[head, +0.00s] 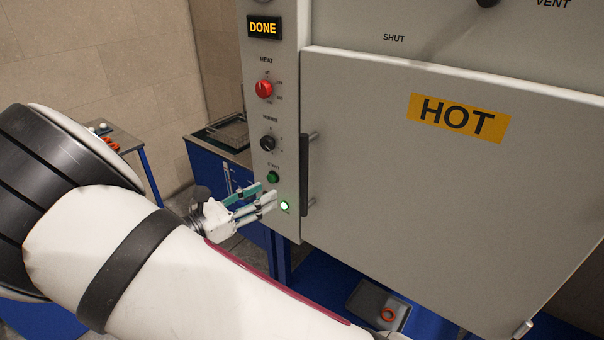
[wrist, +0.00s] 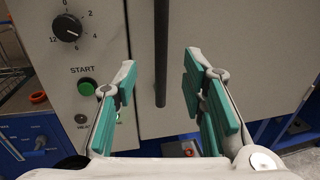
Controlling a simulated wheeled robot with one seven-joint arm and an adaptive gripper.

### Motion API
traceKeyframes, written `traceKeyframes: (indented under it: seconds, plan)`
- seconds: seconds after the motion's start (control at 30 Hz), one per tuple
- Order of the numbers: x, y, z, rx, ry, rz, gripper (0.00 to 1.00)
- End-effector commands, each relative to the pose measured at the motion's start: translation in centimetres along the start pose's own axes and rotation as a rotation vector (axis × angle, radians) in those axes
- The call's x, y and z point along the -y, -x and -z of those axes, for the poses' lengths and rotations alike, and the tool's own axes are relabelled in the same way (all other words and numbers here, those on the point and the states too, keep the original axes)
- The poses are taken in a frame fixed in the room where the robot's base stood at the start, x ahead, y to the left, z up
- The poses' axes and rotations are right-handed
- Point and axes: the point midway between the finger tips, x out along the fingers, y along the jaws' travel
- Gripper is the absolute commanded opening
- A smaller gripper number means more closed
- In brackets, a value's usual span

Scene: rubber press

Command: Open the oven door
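The oven door (head: 430,190) is a large grey panel with a yellow HOT label (head: 458,117), and it looks closed. Its dark vertical handle bar (head: 304,175) stands off the door's left edge. In the wrist view the handle (wrist: 160,55) hangs upright between the two finger lines, beyond the fingertips. My gripper (head: 262,198) is in front of the control panel, left of the handle's lower end. In the wrist view my gripper (wrist: 160,75) is open, with its teal pads wide apart and nothing between them. I see no contact with the handle.
The control panel has a lit DONE display (head: 263,27), a red heat knob (head: 264,89), a black minutes knob (head: 268,143) and a green start button (head: 273,177). A blue bench (head: 232,175) with a wire rack stands left. A grey tray (head: 368,300) holding an orange ring lies below the door.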

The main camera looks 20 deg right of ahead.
Motion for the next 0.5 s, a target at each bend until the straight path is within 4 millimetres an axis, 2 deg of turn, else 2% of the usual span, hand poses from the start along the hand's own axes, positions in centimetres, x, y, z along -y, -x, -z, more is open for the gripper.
traceKeyframes:
  seconds: [0.5]
  plan:
    - [0.3,-9.5,-0.1,-0.002,-0.002,0.007,0.38]
